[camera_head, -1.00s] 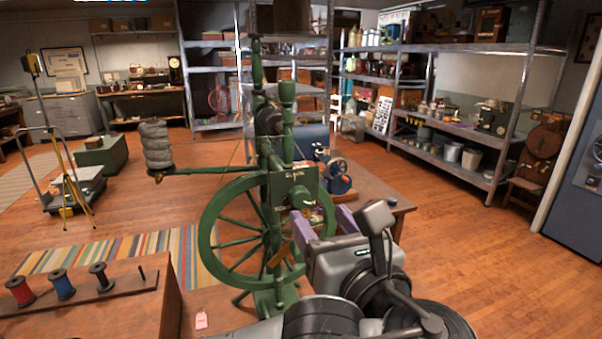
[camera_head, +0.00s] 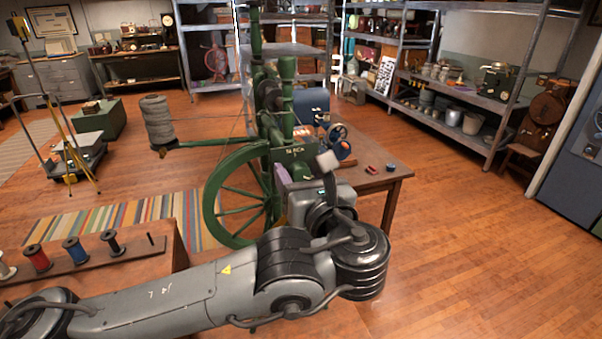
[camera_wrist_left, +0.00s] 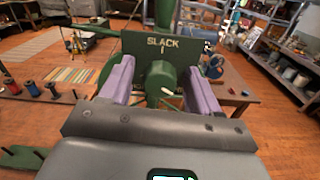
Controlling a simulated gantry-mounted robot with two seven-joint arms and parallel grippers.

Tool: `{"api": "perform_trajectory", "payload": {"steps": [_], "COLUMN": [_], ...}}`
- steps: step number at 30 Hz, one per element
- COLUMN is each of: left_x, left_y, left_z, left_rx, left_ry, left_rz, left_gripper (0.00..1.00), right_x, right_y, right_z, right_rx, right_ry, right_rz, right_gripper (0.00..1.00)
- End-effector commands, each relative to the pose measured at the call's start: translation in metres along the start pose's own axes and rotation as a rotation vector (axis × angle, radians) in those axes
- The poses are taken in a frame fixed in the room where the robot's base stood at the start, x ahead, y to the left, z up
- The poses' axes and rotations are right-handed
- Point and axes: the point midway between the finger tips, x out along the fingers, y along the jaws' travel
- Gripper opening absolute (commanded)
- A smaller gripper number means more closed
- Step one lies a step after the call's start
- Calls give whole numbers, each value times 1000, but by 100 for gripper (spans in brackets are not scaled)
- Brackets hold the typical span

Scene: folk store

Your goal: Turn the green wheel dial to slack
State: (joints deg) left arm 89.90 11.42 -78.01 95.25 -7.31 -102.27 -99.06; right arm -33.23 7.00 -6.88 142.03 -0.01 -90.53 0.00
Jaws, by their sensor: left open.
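The green spinning wheel (camera_head: 238,190) stands upright in the middle of the head view. Its green plate (camera_wrist_left: 182,47) reads SLACK with a white mark below in the left wrist view, and the plate also shows in the head view (camera_head: 300,150). The round green dial (camera_wrist_left: 162,78) sits on the plate, under the word. My left gripper (camera_wrist_left: 158,68) is open, with one purple finger at each side of the dial; I cannot tell whether they touch it. In the head view my left gripper (camera_head: 284,176) hides the dial. My right gripper is not in view.
A wooden table (camera_head: 375,180) with a small machine (camera_head: 335,140) stands behind the wheel. Colored spools stand on a wooden bench (camera_head: 130,265) at the lower left. Metal shelves (camera_head: 450,115) line the right. The floor at the right is clear.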

Motion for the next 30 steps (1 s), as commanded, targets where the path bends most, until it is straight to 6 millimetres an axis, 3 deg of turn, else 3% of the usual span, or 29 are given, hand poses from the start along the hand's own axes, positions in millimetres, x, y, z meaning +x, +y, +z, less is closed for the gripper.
{"api": "perform_trajectory", "payload": {"steps": [9,20,30], "left_x": [1,1,1], "left_y": [0,0,0], "left_z": [0,0,-1], "left_rx": [0,-1,-53], "left_ry": [0,0,0], "left_rz": [0,1,1], "left_gripper": [60,6,6], "right_x": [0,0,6], "right_y": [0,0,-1], "right_z": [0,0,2], "right_rx": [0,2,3], "right_ry": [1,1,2], "right_rz": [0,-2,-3], "right_gripper": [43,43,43]}}
